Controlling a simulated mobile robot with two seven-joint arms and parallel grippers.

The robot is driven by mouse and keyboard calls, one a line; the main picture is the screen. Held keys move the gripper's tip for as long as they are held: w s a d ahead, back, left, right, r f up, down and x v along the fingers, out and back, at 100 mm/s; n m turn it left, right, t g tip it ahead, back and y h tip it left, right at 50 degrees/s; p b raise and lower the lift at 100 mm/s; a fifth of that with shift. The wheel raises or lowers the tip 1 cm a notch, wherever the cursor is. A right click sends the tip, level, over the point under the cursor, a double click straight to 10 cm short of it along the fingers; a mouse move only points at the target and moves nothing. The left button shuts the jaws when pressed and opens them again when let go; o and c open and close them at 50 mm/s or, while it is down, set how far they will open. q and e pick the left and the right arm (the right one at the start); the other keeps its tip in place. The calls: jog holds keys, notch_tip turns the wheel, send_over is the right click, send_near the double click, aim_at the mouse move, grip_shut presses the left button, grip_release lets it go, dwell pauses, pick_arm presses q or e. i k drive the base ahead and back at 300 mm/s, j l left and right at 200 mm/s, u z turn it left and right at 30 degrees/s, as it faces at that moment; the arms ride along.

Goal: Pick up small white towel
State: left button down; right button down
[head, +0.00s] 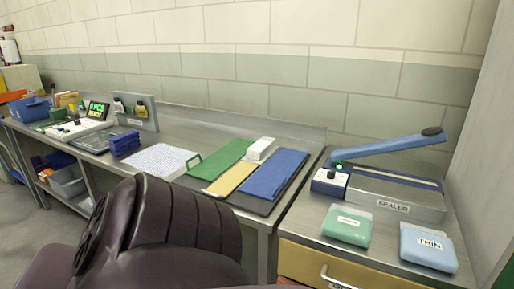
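A white, finely patterned flat cloth-like piece (158,160) lies on the steel bench, left of the green cloth. A small white block-like item (260,149) lies at the back of the bench, between the green and blue cloths. I cannot tell for sure which of these is the small white towel. Neither of my grippers shows in the head view.
Folded green (219,158), tan (231,178) and blue (273,174) cloths lie on the bench (205,122). At right stand a blue-armed sealer (395,190) and green (347,225) and light-blue (428,246) packs. A large dark purple shape fills the lower middle.

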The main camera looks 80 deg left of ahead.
aim_at(258, 151)
jog(key=u, duration=2.4)
